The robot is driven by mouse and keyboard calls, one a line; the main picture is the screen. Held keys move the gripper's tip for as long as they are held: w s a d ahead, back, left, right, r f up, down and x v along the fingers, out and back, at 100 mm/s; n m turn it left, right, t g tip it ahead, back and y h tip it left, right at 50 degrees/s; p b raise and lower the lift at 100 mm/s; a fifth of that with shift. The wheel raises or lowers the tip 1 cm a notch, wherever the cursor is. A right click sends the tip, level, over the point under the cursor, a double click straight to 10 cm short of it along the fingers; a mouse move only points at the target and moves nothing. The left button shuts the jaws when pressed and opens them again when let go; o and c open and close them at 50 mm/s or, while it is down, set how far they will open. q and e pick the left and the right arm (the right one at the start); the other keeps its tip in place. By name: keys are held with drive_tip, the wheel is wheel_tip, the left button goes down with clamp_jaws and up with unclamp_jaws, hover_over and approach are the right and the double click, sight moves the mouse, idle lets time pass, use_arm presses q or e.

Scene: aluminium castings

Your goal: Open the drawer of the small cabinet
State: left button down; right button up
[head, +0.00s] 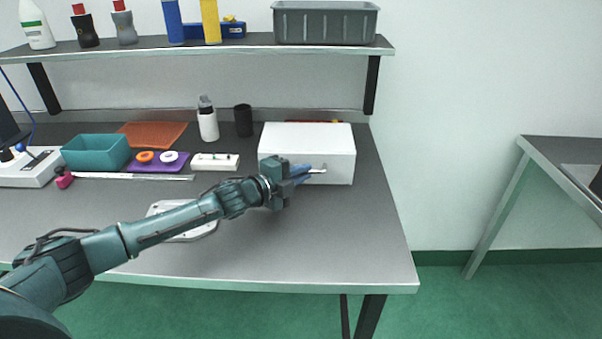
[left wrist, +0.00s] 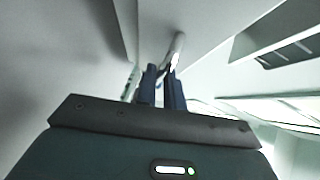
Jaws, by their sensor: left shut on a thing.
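The small cabinet (head: 312,142) is a white box standing at the right end of the grey workbench, and its drawer front faces me. A small metal handle (head: 318,170) sits on that front. My left gripper (head: 308,172) is at the front of the cabinet, with its blue fingers shut on the handle. In the left wrist view the fingers (left wrist: 160,85) close around the pale handle (left wrist: 177,50) by the white front. I see no gap that shows the drawer out of the cabinet. My right gripper is not in view.
A teal bin (head: 96,152), a purple tray (head: 158,161) and a white power strip (head: 214,162) stand left of the cabinet. A white bottle (head: 208,122) and black cup (head: 243,120) stand behind. A shelf (head: 200,43) hangs above. The bench front right is clear.

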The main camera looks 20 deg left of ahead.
use_arm(q)
drive_tip(key=shift+s, duration=0.15)
drive_tip(key=shift+s+d, duration=0.2)
drive_tip(key=shift+s, duration=0.15)
drive_tip(key=s+p, duration=0.1)
drive_tip(key=s, duration=0.2)
drive_tip(key=s+d+p, duration=0.1)
drive_tip(key=s, duration=0.2)
drive_tip(key=s+d+p, duration=0.1)
drive_tip(key=s, duration=0.1)
drive_tip(key=shift+s+d, duration=0.25)
drive_tip(key=shift+s, duration=0.15)
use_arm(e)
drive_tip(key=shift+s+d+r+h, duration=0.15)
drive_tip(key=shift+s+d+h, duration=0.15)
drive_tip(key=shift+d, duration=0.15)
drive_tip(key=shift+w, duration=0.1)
use_arm(q)
drive_tip(key=c, duration=1.5)
unclamp_jaws()
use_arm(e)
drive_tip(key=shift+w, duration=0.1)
use_arm(q)
drive_tip(key=b+v, duration=0.2)
drive_tip(key=v, duration=0.9)
drive_tip(key=shift+s, duration=0.1)
drive_tip(key=shift+v, duration=1)
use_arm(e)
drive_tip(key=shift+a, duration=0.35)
